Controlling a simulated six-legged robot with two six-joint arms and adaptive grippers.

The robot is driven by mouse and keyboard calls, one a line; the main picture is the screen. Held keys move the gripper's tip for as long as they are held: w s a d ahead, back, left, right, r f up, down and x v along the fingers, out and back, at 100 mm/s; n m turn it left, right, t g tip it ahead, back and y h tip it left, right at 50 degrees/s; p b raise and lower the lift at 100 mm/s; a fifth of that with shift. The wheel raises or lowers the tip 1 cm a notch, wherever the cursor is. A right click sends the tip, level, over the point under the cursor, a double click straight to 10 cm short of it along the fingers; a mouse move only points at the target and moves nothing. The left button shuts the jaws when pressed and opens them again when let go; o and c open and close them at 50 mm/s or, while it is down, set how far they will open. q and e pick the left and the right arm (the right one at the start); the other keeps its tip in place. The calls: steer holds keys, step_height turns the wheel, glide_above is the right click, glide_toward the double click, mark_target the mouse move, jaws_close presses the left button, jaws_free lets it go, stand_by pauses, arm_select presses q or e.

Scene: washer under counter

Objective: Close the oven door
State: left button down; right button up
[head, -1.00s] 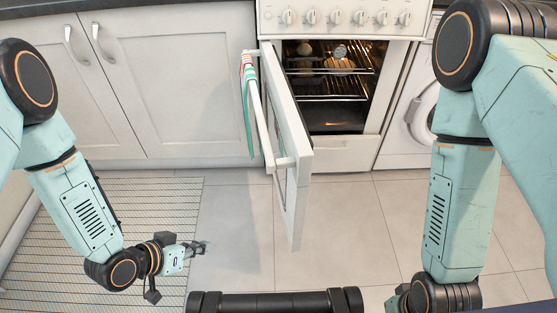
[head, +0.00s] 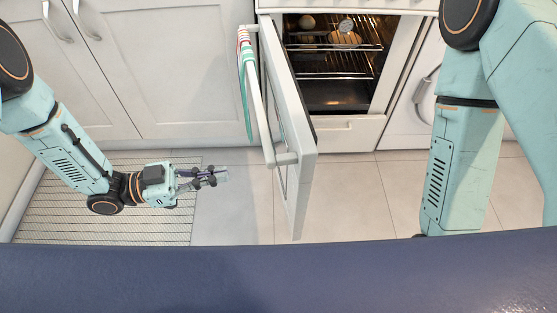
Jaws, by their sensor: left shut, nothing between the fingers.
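The white oven (head: 350,134) has its door (head: 300,190) standing open, hinged on the left and swung out toward me. The door's long white handle (head: 262,125) is on its outer, left side, with a striped towel (head: 245,75) hanging at its far end. The oven interior (head: 335,65) shows racks with food on them. My left gripper (head: 222,175) is shut and empty, to the left of the door's near edge and apart from it. My right arm shows at the right, but its gripper is out of view.
White cabinets (head: 160,70) stand to the left of the oven and a washing machine (head: 415,100) to its right. A striped mat (head: 110,215) lies on the tiled floor at left. Bare floor (head: 235,210) lies between the mat and the door.

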mark_target(279, 165)
arm_select(q)
steer(key=d+b, duration=0.1)
steer(key=d, duration=0.3)
steer(key=w+d+b, duration=0.1)
steer(key=d, duration=0.3)
steer(key=w+d+b, duration=0.1)
steer(key=d, duration=0.3)
steer(key=shift+d+f, duration=0.1)
steer(key=shift+d, duration=0.3)
steer(key=shift+w, duration=0.1)
steer(key=shift+d, duration=0.15)
